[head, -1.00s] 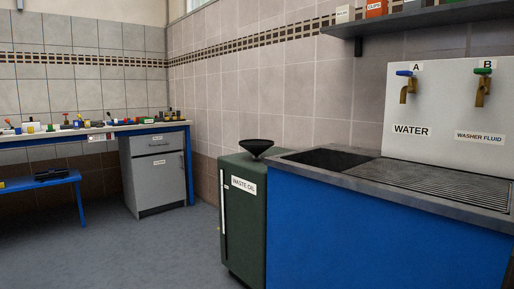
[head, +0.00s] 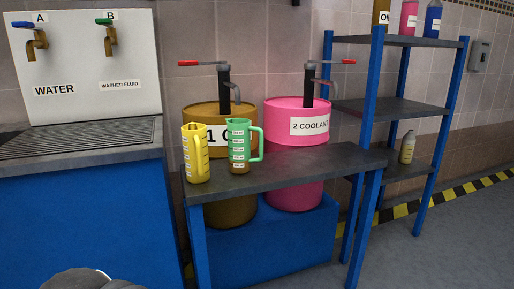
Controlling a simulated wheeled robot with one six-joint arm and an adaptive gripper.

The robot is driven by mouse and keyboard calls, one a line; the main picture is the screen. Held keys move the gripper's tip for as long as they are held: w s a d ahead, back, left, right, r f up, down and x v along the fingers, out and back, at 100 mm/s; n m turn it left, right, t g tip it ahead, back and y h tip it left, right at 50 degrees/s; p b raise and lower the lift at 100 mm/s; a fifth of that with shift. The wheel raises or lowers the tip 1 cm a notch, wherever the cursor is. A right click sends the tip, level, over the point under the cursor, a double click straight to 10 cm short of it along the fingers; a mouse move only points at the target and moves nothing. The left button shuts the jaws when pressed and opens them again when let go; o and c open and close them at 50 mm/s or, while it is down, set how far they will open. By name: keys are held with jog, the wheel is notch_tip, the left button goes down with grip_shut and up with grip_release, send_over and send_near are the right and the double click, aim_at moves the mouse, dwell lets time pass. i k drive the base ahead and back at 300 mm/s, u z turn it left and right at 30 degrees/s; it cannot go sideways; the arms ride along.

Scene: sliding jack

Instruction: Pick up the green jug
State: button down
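The green jug (head: 240,146) stands upright near the left end of a dark grey bench (head: 305,168) in the head view. It has white level labels down its front, a handle on its right side, and brown showing at its lower part. A yellow jug (head: 195,153) with similar labels stands close on its left. A rounded grey part of my own arm shows at the bottom left edge. My gripper's fingers are not in view.
Behind the bench stand a brown drum (head: 206,112) and a pink drum (head: 285,103) labelled "2 COOLANT", both with pumps. A sink counter (head: 80,163) is at left, a blue-framed shelf rack (head: 405,108) at right. Open floor (head: 440,250) lies at front right.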

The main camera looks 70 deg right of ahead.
aim_at(239, 130)
jog(key=z, duration=2.05)
jog(key=k, duration=1.05)
jog(key=z, duration=1.1)
jog(key=i, duration=1.3)
jog(key=u, duration=0.55)
